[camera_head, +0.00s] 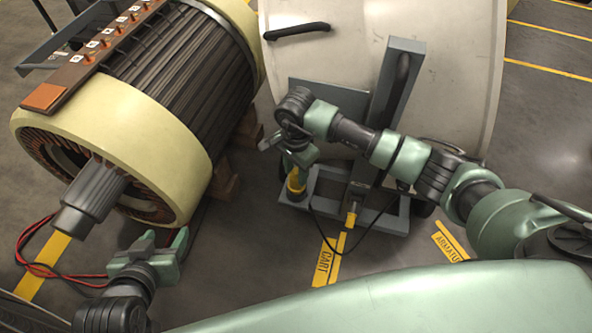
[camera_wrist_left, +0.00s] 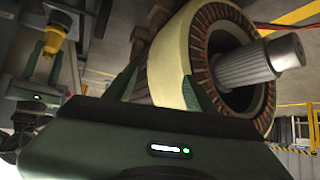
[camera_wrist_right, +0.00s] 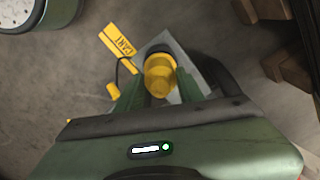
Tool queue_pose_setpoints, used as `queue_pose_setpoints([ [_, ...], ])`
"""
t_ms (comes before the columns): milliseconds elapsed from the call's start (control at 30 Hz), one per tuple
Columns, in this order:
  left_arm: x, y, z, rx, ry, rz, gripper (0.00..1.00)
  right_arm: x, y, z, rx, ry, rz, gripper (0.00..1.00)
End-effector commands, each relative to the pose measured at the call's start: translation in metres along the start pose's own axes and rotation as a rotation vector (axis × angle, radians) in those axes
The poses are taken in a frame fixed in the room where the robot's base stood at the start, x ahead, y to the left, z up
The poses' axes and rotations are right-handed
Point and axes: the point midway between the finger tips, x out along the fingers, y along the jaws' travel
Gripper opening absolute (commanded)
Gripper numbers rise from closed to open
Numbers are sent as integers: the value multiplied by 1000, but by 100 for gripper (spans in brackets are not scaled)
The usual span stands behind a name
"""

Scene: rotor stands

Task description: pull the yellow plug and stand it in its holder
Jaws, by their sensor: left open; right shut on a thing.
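The yellow plug (camera_head: 296,183), with a dark ring, is at the left side of the grey cart (camera_head: 384,222). My right gripper (camera_head: 298,172) is shut on it from above. In the right wrist view the plug (camera_wrist_right: 159,76) sits between my fingers, over a grey plate. The plug (camera_wrist_left: 53,40) also shows at the upper left of the left wrist view. I cannot tell whether it is seated in something or lifted, nor which part is its holder. My left gripper (camera_head: 160,240) is open and empty, low in front of the armature, away from the plug.
The large cream-ended armature (camera_head: 140,130) with its shaft rests on wooden blocks at left. Red cables (camera_head: 38,262) lie on the floor below it. A pale drum (camera_head: 345,70) stands behind the cart. A black cable (camera_head: 330,240) loops in front of the cart, over floor marked CART.

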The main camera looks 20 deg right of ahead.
Motion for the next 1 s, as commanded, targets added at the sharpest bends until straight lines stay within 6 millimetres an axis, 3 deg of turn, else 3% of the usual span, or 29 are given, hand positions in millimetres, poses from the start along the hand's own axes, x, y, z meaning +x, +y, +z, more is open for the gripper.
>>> queue_pose_setpoints([
  [1000,4,6,-27,-1,138,12,55,7,0,0,1,0,-1,2],
])
